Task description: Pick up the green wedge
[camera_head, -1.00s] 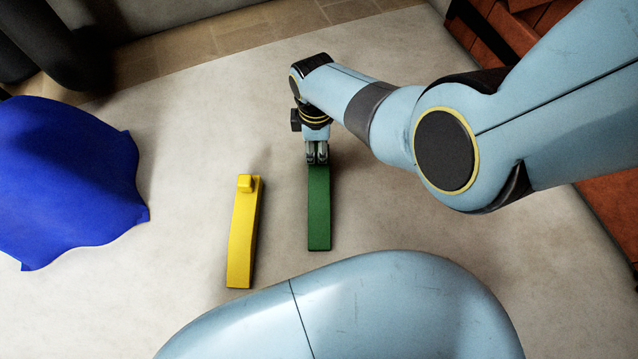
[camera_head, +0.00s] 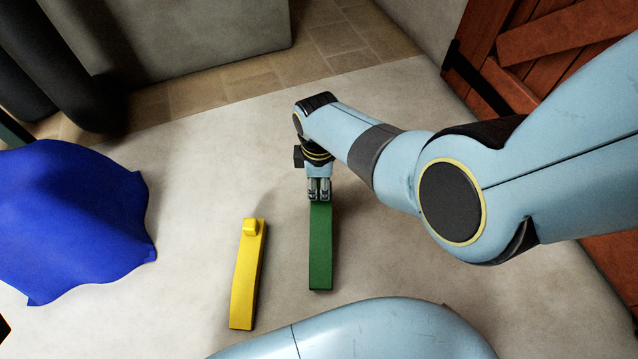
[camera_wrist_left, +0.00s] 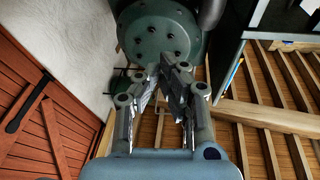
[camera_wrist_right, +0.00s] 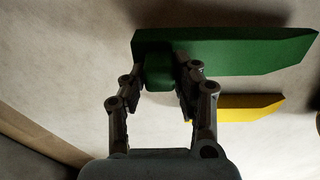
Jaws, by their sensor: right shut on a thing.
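The green wedge (camera_head: 320,250) is a long, narrow block below my right gripper (camera_head: 319,196) in the head view. My right gripper is shut on its far end. In the right wrist view the green wedge (camera_wrist_right: 230,50) lies across the top, and a green knob (camera_wrist_right: 159,72) on it sits between the fingers of my right gripper (camera_wrist_right: 168,84). Whether the wedge touches the floor is hard to tell. My left gripper (camera_wrist_left: 168,75) shows only in the left wrist view; its fingers lean together near the tips, and I cannot tell whether they meet.
A similar yellow wedge (camera_head: 247,275) lies on the pale floor (camera_head: 400,290) left of the green one; it also shows in the right wrist view (camera_wrist_right: 240,106). A blue cloth-covered shape (camera_head: 75,215) stands at the left. A red-brown wooden door (camera_head: 540,60) is at the upper right.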

